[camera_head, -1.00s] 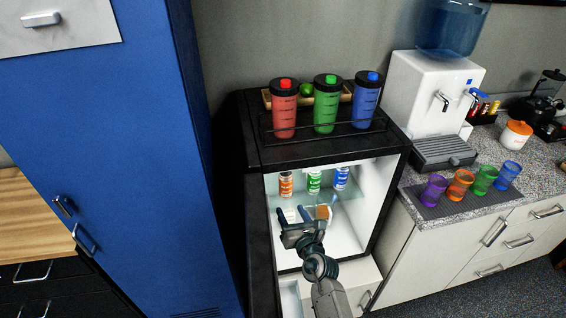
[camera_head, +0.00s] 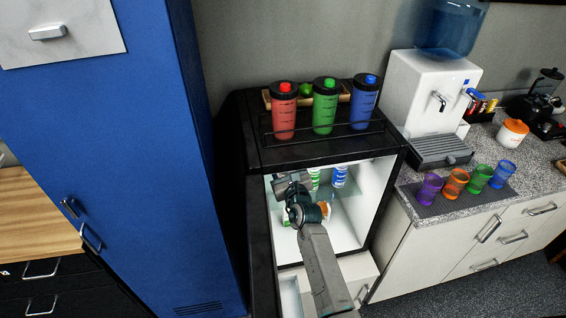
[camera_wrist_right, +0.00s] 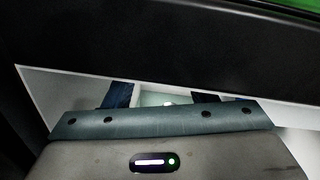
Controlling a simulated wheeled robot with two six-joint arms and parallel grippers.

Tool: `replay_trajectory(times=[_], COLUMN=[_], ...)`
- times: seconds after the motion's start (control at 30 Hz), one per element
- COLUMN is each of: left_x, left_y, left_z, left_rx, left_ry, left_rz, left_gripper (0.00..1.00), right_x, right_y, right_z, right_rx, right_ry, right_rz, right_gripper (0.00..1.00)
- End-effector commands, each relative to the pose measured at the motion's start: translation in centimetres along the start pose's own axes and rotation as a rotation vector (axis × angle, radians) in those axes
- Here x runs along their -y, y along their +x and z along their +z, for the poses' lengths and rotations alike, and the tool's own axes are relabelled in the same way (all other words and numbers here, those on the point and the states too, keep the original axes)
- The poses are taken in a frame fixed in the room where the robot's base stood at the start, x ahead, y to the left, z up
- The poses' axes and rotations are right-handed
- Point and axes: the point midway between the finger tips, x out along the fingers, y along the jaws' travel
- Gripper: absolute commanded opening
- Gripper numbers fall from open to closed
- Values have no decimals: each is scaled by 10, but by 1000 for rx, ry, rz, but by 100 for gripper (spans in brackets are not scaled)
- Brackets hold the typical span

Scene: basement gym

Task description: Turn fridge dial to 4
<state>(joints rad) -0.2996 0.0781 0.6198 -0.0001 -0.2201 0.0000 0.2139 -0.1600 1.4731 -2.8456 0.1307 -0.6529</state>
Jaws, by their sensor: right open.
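The small black fridge (camera_head: 330,152) stands open, with a lit white interior. My right arm reaches into it from the front. My right gripper (camera_head: 279,181) is at the upper left of the opening, just under the top front edge. In the right wrist view its two dark fingers (camera_wrist_right: 160,97) stand apart with nothing between them. A broad black band (camera_wrist_right: 170,50) passes close in front of that camera, and a pale interior shows behind the fingers. I cannot make out the dial in either view. My left gripper is not in view.
Inside the fridge, a green-labelled can (camera_head: 314,178) and a blue-labelled can (camera_head: 339,176) stand on a shelf. Red (camera_head: 284,112), green (camera_head: 325,106) and blue (camera_head: 363,104) bottles stand on top. A blue locker (camera_head: 125,150) is close on the left, a counter (camera_head: 440,212) on the right.

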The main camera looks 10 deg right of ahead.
Motion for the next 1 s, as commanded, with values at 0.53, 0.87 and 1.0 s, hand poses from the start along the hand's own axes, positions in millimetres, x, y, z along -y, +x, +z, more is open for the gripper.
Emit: replay_trajectory(times=[0.53, 0.87, 1.0], left_x=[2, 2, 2], left_y=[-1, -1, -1], left_z=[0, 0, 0], left_rx=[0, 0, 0], left_ry=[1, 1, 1], left_rz=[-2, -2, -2], left_gripper=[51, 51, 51], right_x=[0, 0, 0], right_y=[10, 10, 10], right_z=[0, 0, 0], right_rx=[0, 0, 0], right_ry=[0, 1, 1], right_rz=[0, 0, 0], right_gripper=[30, 7, 7])
